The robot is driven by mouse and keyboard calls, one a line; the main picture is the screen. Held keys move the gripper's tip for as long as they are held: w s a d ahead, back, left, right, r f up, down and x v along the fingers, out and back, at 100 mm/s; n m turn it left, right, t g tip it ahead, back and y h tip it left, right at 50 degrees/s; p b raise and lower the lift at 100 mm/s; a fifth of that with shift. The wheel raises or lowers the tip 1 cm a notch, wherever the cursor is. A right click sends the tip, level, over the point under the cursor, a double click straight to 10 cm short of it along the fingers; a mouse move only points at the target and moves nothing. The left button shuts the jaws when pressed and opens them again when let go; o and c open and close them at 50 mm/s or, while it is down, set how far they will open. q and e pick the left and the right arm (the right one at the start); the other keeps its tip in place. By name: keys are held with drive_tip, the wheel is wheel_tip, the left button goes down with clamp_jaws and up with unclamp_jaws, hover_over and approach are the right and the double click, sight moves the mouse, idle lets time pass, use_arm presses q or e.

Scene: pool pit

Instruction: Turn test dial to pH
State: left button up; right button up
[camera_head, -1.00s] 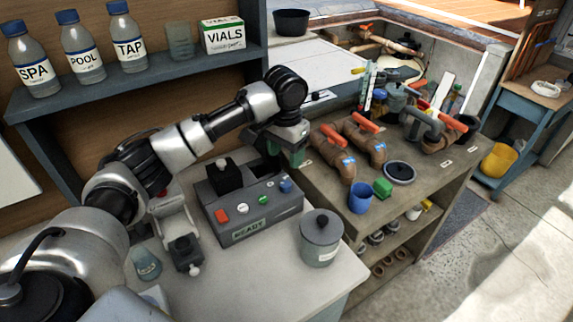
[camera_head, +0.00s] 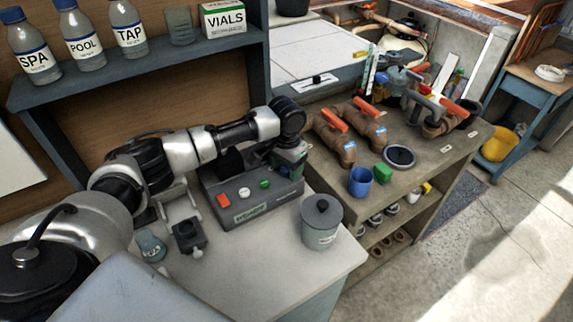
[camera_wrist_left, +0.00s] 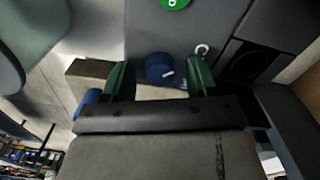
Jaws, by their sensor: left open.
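The grey test unit (camera_head: 232,219) stands on the white bench, with a lit READY display on its front. Its blue dial (camera_wrist_left: 160,68) with a white pointer mark shows in the left wrist view, in the space between my two green fingers. My left gripper (camera_wrist_left: 160,78) is open around the dial, with a visible gap to each finger. In the head view the left gripper (camera_head: 289,160) is at the right end of the unit and hides the dial. I cannot read the dial's labels. My right gripper is out of view.
Red (camera_head: 223,200), white and green (camera_head: 265,184) buttons sit beside the dial's place. A lidded grey pot (camera_head: 321,222) stands just right of the unit. A small flask (camera_head: 151,246) stands at the left. Pipe valves and a blue cup (camera_head: 360,181) are on the right shelf.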

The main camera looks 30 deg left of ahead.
use_arm(q)
drive_tip(key=shift+c, duration=0.9)
drive_tip(key=c, duration=0.7)
drive_tip(key=shift+r+m+p, duration=0.1)
drive_tip(key=shift+m+p, duration=0.2)
drive_tip(key=shift+p, duration=0.05)
drive_tip(key=shift+c, duration=0.2)
drive_tip(key=shift+m+p, duration=0.5)
drive_tip(key=shift+p, duration=0.1)
drive_tip(key=m+p, duration=0.2)
drive_tip(key=m, duration=0.1)
drive_tip(key=shift+p, duration=0.3)
drive_tip(key=m+p, duration=0.1)
drive_tip(key=m, duration=0.2)
drive_tip(key=m+p, duration=0.1)
drive_tip(key=m, duration=0.1)
drive_tip(key=shift+w+m, duration=0.1)
drive_tip(key=shift+m, duration=1.5)
drive_tip(key=shift+m+p, duration=0.35)
drive_tip(key=shift+m, duration=1.15)
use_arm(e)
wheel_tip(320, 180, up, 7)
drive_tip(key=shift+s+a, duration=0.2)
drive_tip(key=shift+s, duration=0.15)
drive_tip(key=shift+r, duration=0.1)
